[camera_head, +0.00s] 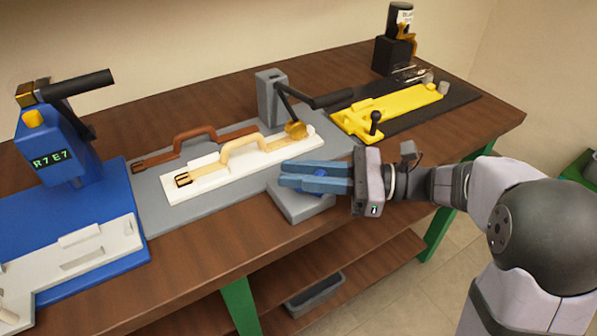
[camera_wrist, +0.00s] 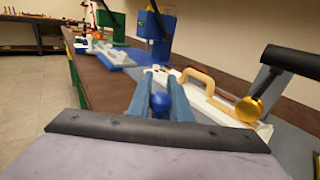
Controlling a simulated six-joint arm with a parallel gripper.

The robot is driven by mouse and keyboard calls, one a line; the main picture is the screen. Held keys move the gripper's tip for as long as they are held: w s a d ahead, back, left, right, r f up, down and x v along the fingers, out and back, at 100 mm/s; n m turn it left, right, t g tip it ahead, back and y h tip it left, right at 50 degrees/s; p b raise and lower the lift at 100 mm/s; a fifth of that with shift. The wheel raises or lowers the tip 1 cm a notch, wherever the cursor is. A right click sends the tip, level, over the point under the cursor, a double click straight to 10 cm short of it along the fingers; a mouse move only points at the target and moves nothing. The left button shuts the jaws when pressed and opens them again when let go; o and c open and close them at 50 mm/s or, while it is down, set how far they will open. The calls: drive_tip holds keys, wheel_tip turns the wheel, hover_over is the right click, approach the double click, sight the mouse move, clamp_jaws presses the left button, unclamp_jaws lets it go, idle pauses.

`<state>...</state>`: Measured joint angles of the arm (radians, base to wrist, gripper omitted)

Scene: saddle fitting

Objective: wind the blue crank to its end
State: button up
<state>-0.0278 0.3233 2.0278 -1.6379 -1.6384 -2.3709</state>
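The blue crank (camera_head: 321,199) sits on a grey block (camera_head: 297,207) at the table's front edge, mostly hidden under my gripper in the head view. My gripper (camera_head: 283,174) reaches in from the right, with its two blue-grey fingers lying over the block. In the wrist view, the crank's round blue knob (camera_wrist: 160,104) sits between the fingers of my gripper (camera_wrist: 163,78), and both fingers appear to touch its sides. The crank's arm is hidden, so its angle cannot be told.
Behind the block, a white fixture (camera_head: 250,163) holds a tan strap with a handle. A grey post (camera_head: 272,98) with a black lever stands behind it. A blue station (camera_head: 62,160) is at left, a yellow fixture (camera_head: 390,105) at right. The floor side is free.

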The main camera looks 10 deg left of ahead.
clamp_jaws()
drive_tip(key=shift+f+n+g+b, duration=0.25)
drive_tip(key=shift+g+b, duration=0.25)
drive_tip(key=shift+b, duration=0.5)
